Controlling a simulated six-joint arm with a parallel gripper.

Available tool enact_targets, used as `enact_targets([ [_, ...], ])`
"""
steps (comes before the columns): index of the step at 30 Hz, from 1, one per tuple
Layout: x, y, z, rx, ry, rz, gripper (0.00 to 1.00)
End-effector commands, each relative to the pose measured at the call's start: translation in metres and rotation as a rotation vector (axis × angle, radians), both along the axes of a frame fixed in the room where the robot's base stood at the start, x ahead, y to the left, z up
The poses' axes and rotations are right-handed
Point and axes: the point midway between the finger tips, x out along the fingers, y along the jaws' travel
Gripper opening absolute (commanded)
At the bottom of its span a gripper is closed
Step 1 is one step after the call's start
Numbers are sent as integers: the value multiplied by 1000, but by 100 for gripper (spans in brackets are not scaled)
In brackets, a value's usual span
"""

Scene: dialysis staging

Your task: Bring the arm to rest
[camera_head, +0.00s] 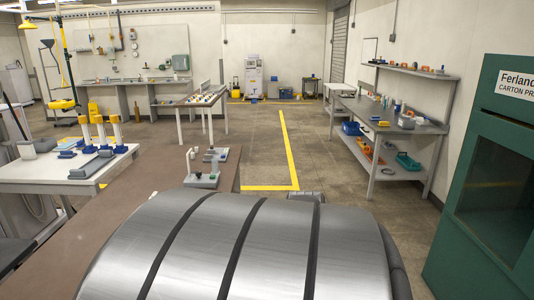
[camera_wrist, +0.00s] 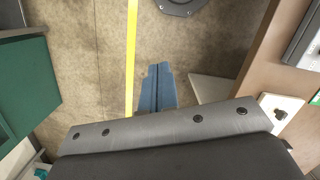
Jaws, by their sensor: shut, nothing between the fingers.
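My gripper (camera_wrist: 158,76) shows in the wrist view as two blue-grey fingers side by side, pressed together with nothing between them. The fingers are over bare concrete floor, just right of a yellow floor line (camera_wrist: 131,40). In the head view I cannot make out the gripper; a broad silver ribbed cover, part of my own body, fills the lower middle of the picture.
A brown worktop (camera_head: 120,210) lies close on the left, with a small grey fixture (camera_head: 203,181) on it. A green cabinet (camera_head: 490,180) stands at right. A grey bench (camera_head: 385,122) with items stands further back. The floor (camera_head: 330,180) between is clear.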

Motion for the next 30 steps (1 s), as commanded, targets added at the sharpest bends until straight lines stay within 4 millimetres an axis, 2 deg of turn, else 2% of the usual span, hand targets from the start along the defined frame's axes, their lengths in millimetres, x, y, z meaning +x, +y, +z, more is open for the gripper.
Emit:
enact_targets([
  [12, -80, 19, 14, 182, 103, -330, 0],
  [19, -115, 37, 21, 276, 139, -489, 0],
  [24, -124, 41, 15, 252, 84, -551, 0],
  [30, -127, 37, 2, 182, -32, -600, 0],
])
